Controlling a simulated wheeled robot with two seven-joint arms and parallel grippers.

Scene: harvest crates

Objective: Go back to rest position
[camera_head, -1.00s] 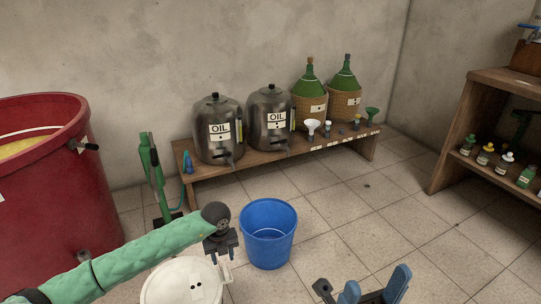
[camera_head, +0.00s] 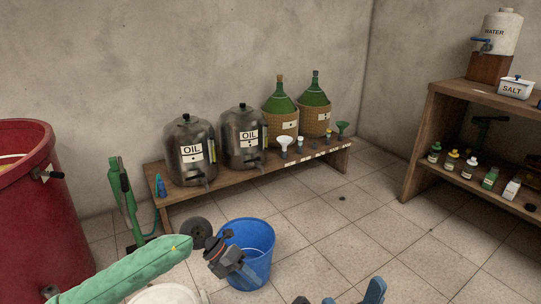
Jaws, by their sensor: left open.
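My left arm in pale green (camera_head: 130,272) comes in from the lower left. Its dark left gripper (camera_head: 232,268) is open and empty, tilted, with its fingers pointing down and to the right. It overlaps the left side of the blue bucket (camera_head: 262,244) in the picture; whether it touches the bucket I cannot tell. My right gripper is not in view.
A white lidded container (camera_head: 165,295) lies below my left arm, cut off. A red vat (camera_head: 40,235) stands left, a low oil bench (camera_head: 260,172) behind, a wooden shelf (camera_head: 425,135) right. Blue-grey parts (camera_head: 375,291) poke in below.

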